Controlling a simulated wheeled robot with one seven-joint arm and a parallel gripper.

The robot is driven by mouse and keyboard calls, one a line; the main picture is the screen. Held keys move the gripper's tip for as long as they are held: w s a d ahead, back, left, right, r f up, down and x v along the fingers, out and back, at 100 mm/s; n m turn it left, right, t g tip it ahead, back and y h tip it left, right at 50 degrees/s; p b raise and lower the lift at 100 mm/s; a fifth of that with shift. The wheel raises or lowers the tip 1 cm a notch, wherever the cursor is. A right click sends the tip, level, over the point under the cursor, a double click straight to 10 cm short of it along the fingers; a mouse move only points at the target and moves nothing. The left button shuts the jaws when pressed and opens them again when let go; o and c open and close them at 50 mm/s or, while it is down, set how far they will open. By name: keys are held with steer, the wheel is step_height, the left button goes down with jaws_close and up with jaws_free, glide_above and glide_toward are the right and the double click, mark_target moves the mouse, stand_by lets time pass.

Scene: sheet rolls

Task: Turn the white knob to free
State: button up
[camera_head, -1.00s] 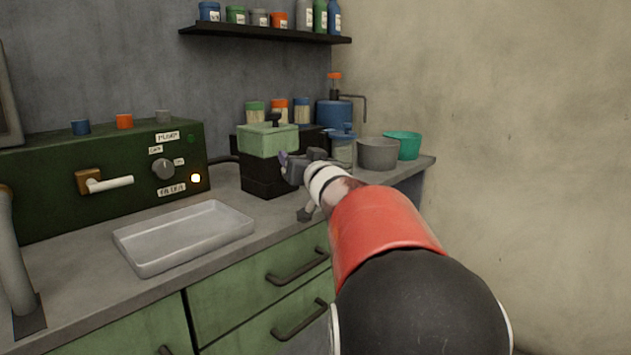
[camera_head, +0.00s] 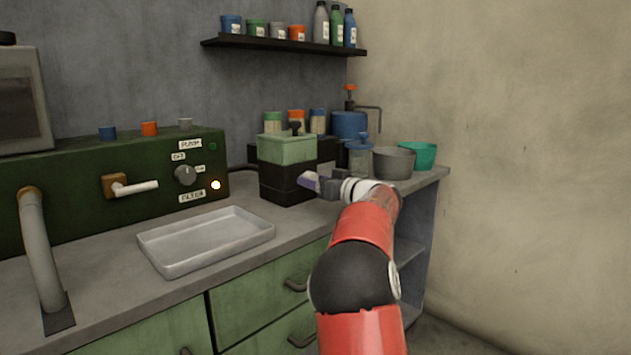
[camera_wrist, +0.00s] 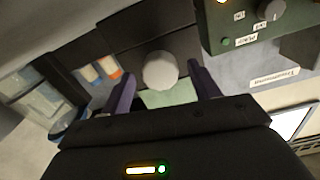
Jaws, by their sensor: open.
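A round whitish knob (camera_wrist: 160,70) shows in the wrist view on the face of a dark box (camera_wrist: 115,40). It lies between the two purple fingers of my gripper (camera_wrist: 161,80), with a gap on each side. The fingers are open and I see no contact. In the head view my gripper (camera_head: 312,183) is by the lower front of the black box (camera_head: 278,185) with a pale green top (camera_head: 287,148). No marking for free is readable.
A green panel (camera_head: 60,210) carries a white lever (camera_head: 134,188) and a grey dial (camera_head: 185,175). A white tray (camera_head: 205,258) lies on the counter in front. A grey bowl (camera_head: 393,163), a teal bowl (camera_head: 423,155) and a jar (camera_head: 360,160) stand right of the box.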

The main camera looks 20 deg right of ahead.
steer(key=shift+w+a, duration=0.2)
steer(key=shift+w, duration=0.2)
steer(key=c, duration=1)
steer(key=shift+o, duration=0.2)
